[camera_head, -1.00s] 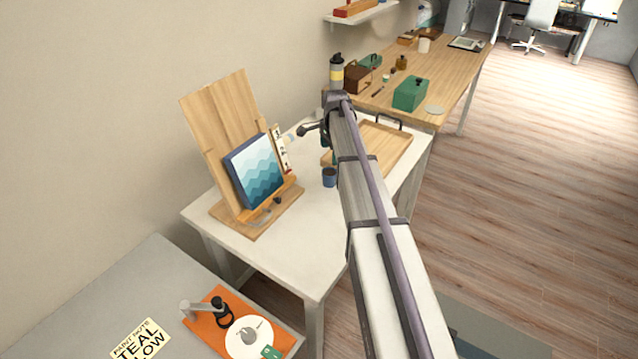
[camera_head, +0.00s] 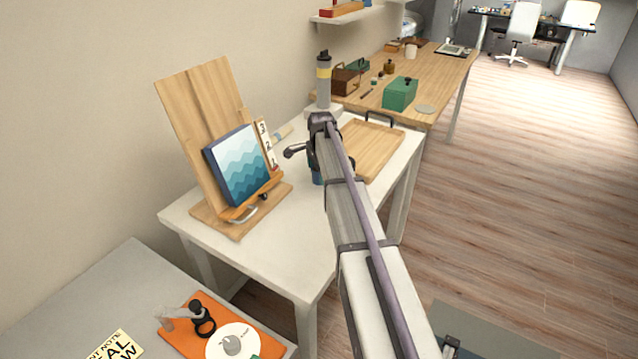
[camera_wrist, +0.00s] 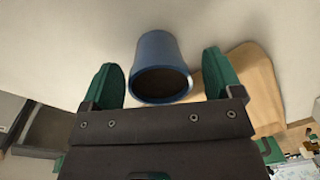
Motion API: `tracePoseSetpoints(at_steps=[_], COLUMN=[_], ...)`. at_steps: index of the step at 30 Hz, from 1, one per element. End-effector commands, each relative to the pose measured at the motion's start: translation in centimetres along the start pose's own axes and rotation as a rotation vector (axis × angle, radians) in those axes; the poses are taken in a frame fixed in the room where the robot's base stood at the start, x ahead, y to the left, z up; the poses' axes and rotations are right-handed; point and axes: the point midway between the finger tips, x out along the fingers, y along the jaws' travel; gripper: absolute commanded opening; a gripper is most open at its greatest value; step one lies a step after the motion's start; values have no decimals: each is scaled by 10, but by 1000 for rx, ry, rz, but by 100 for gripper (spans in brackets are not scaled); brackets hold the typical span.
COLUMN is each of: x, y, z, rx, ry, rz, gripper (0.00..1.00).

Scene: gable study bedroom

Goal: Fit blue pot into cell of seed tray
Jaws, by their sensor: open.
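The blue pot (camera_wrist: 157,52) shows in the wrist view with its dark round opening towards the camera. It stands on the white table. In the head view only a small blue part of the pot (camera_head: 317,178) shows beside my arm. My gripper (camera_wrist: 160,62) is open, with one green finger on each side of the pot. The pot's rim lies between the fingers in the picture, and I cannot tell how far down they reach. My arm hides the fingers in the head view. I cannot make out a seed tray in either view.
An easel with a blue wave picture (camera_head: 237,166) stands at the left. A yellow-banded bottle (camera_head: 324,85) stands at the back. The front of the table is clear.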

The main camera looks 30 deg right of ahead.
Motion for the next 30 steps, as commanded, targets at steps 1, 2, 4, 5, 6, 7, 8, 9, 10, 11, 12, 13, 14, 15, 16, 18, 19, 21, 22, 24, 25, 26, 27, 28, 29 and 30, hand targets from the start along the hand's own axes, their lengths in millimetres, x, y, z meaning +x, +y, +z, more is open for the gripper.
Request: tracePoseSetpoints(at_steps=[1,2,4,5,6,7,8,9,10,11,12,13,14,15,16,18,19,21,22,24,25,26,27,28,29,30], x=[-2,-2,-2,-2,-2,-2,-2,-2,-2,-2,-2,-2,-2,-2,-2,-2,-2,-2,-2,-2,-2,-2,-4,-6,-9,-14], y=[0,0,0,0,0,0,0,0,0,0,0,0,0,0,0,0,0,0,0,0,0,0,0,0,0,-1], z=[0,0,0,0,0,0,0,0,0,0,0,0,0,0,0,0,0,0,0,0,0,0,0,0,0,0], rx=[0,0,0,0,0,0,0,0,0,0,0,0,0,0,0,0,0,0,0,0,0,0,0,0,0,0], ry=[0,0,0,0,0,0,0,0,0,0,0,0,0,0,0,0,0,0,0,0,0,0,0,0,0,0], rz=[0,0,0,0,0,0,0,0,0,0,0,0,0,0,0,0,0,0,0,0,0,0,0,0,0,0], gripper=[85,84,78,75,71,68,65,61,59,56,52,49,46,42,39,33,30,23,22,22,22,22,22,22,22,22])
